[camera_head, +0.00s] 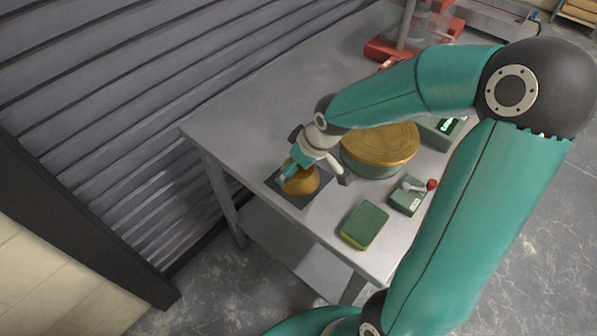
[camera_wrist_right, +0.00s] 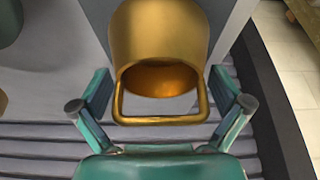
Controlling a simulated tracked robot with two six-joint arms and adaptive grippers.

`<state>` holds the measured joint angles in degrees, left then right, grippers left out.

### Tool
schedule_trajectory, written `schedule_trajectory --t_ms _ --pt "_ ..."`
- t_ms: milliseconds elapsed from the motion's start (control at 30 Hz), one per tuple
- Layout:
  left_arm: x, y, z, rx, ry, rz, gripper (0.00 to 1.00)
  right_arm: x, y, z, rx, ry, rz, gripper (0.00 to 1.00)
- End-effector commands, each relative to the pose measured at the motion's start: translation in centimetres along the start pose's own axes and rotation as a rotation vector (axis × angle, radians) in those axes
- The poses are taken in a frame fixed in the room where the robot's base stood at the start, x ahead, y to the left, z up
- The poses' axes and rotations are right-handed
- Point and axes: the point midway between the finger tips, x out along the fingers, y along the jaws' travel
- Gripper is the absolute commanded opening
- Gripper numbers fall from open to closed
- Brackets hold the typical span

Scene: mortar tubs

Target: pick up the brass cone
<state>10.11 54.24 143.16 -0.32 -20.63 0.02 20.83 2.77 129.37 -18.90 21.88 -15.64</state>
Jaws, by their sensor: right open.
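The brass cone (camera_head: 303,181) stands on a dark square mat (camera_head: 291,199) near the left front edge of the grey table. In the right wrist view the cone (camera_wrist_right: 160,35) shows a hollow, rounded opening and a square wire loop at its near end. My right gripper (camera_head: 314,176) comes down over the cone, partly hiding it in the head view. In the wrist view its open fingers (camera_wrist_right: 160,94) are to either side of the loop, with gaps visible; I see no grip on the cone. My left gripper is not in view.
A round green base with a brass top (camera_head: 385,144) stands just right of the gripper. A green sponge (camera_head: 364,226), a small lever box (camera_head: 407,197) and a display box (camera_head: 436,134) are nearby. A red-based stand (camera_head: 390,49) is farther back. The table's left rear is clear.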

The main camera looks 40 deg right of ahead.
Motion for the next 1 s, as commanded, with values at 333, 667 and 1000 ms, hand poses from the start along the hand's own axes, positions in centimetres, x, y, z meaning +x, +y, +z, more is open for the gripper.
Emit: schedule_trajectory --t_ms 333,667,1000 --pt "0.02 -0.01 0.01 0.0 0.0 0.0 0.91 0.5 -0.01 -0.03 -0.001 0.001 0.0 0.92" --pt "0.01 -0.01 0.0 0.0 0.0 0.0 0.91 0.45 -0.01 -0.09 -0.001 0.003 0.0 0.39" --pt "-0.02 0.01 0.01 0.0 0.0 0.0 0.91 0.14 0.01 -0.24 -0.001 0.004 0.001 0.39"
